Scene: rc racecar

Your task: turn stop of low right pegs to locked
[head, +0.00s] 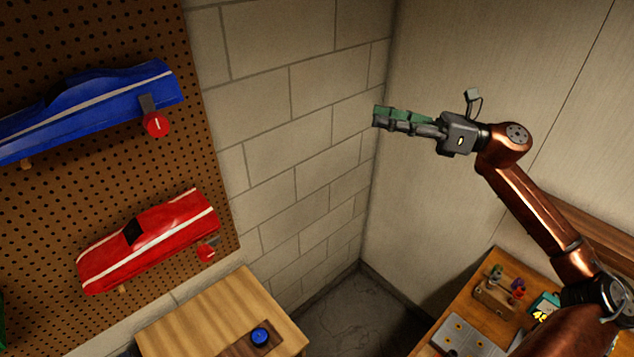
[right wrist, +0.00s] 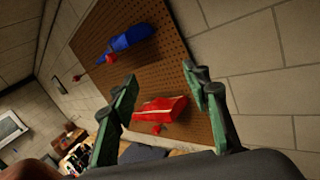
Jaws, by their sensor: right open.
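The red car body (head: 150,243) hangs low on the pegboard (head: 60,200), tilted with its right end higher. A red round stop (head: 207,251) sits under its right end; whether it is locked cannot be told. A blue car body (head: 90,108) hangs above, with another red stop (head: 156,124) at its right end. My right gripper (head: 378,117) is raised in front of the far wall, well right of the pegboard, open and empty. In the right wrist view the red car body (right wrist: 160,110) shows between its green fingers (right wrist: 157,80). My left gripper is not in view.
A wooden table (head: 190,315) with a blue round thing (head: 260,335) stands below the pegboard. A workbench (head: 470,310) with small tools and parts stands at the lower right. The air between my right gripper and the pegboard is clear.

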